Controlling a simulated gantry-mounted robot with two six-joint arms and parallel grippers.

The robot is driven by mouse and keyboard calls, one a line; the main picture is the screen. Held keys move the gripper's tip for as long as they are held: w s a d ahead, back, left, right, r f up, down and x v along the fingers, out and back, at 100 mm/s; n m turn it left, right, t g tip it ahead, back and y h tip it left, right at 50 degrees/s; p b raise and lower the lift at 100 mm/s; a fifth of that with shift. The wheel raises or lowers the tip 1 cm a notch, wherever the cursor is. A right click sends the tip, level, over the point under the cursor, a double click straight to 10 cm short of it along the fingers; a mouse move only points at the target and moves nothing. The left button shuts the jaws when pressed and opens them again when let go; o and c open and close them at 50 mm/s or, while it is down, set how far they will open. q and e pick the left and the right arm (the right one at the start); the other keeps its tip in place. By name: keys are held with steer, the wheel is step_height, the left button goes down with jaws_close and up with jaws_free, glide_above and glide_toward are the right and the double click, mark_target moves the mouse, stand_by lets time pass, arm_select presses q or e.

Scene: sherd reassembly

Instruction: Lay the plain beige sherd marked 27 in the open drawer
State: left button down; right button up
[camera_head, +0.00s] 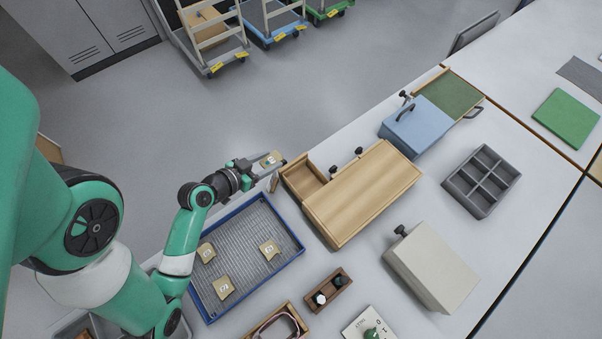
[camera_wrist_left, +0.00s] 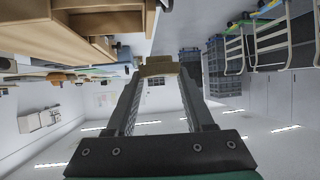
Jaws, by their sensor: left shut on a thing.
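My left gripper (camera_head: 279,163) is shut on a beige sherd (camera_head: 271,157) and holds it beside the outer left end of an open wooden drawer (camera_head: 303,178). In the left wrist view the sherd (camera_wrist_left: 160,67) sits between the fingertips; I cannot read its mark there. The drawer stands out from the left end of a wooden cabinet (camera_head: 362,192). It also shows at the top of the left wrist view (camera_wrist_left: 95,22). My right gripper is not in view.
A blue-rimmed mesh tray (camera_head: 228,258) in front holds three marked beige sherds. A blue cabinet (camera_head: 416,127) with a green-lined drawer, a grey divided box (camera_head: 482,181) and a pale cabinet (camera_head: 432,268) stand around. A small dark wooden holder (camera_head: 328,291) lies right of the tray.

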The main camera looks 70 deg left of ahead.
arm_select(q)
steer(key=w+d+f, duration=0.1)
steer(key=w+f, duration=0.1)
steer(key=w+f+b, duration=0.1)
steer(key=w+f, duration=0.2)
steer(key=w+d+f+b, duration=0.1)
steer(key=w+f, duration=0.1)
steer(key=w, duration=0.1)
steer(key=shift+w+d+f, duration=0.15)
steer(key=shift+w+d, duration=0.05)
steer(key=shift+d, duration=0.15)
steer(key=shift+w+f+b, duration=0.15)
steer(key=shift+f+b, duration=0.1)
steer(key=shift+b, duration=0.15)
steer(key=shift+f+b, duration=0.65)
steer(key=shift+f, duration=0.85)
steer(key=shift+f, duration=0.1)
